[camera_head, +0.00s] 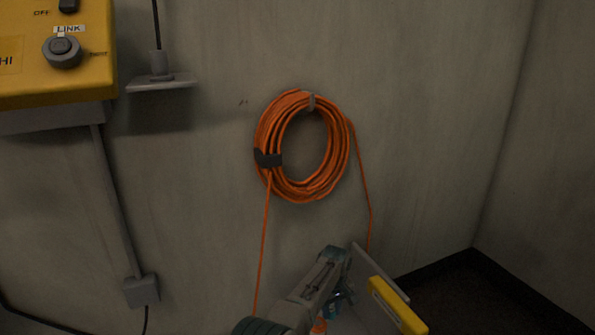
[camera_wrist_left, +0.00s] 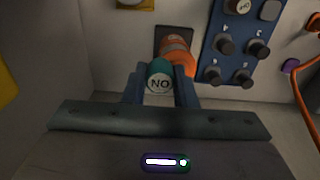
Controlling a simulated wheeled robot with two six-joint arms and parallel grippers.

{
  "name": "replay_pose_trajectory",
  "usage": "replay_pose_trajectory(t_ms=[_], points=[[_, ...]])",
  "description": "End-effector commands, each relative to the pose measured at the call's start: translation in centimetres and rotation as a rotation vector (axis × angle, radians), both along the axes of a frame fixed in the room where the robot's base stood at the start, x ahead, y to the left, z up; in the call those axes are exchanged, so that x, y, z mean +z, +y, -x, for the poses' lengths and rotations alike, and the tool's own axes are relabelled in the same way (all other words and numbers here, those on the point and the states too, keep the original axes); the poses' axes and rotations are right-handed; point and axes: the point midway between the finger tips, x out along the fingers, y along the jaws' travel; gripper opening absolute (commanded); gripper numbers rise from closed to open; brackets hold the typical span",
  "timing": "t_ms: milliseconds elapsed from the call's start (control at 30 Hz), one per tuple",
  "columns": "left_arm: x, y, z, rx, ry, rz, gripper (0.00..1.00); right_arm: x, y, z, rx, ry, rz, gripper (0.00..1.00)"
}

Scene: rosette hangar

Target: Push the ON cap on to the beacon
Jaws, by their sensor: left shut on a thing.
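My left gripper (camera_wrist_left: 160,90) is shut on a teal round cap (camera_wrist_left: 160,75) whose face shows ON upside down in the left wrist view. The cap sits between the two fingertips. An orange rounded part, which looks like the beacon (camera_wrist_left: 178,58), is just beyond the cap, in front of a dark square plate (camera_wrist_left: 173,35). The cap overlaps its lower left side in the view; I cannot tell whether they touch. In the head view my left arm reaches in at the bottom, and the cap and beacon are mostly hidden there. My right gripper is not in view.
A blue panel (camera_wrist_left: 233,62) with several dark knobs is right of the beacon. In the head view, a coiled orange cable (camera_head: 264,135) hangs on the wall, its ends running down near my arm. A yellow box (camera_head: 85,80) with a LINK knob (camera_head: 62,52) is upper left.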

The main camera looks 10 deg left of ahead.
Motion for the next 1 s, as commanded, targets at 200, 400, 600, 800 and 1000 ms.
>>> replay_pose_trajectory(t_ms=[200,400,600,800,1000], points=[[-1.0,1.2,-0.2,-0.001,0.000,0.000,0.00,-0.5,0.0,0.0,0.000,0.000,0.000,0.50],[-1.9,2.4,-0.3,0.001,-0.001,0.001,0.00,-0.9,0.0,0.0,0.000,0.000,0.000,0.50],[-2.7,3.4,-0.5,0.000,-0.001,0.001,0.00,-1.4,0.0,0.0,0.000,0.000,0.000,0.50],[-3.0,3.9,-0.5,-0.001,0.000,0.000,0.00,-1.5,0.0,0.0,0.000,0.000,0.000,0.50],[-3.0,3.9,-0.5,-0.001,-0.001,0.001,0.00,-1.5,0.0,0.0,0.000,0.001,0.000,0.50]])
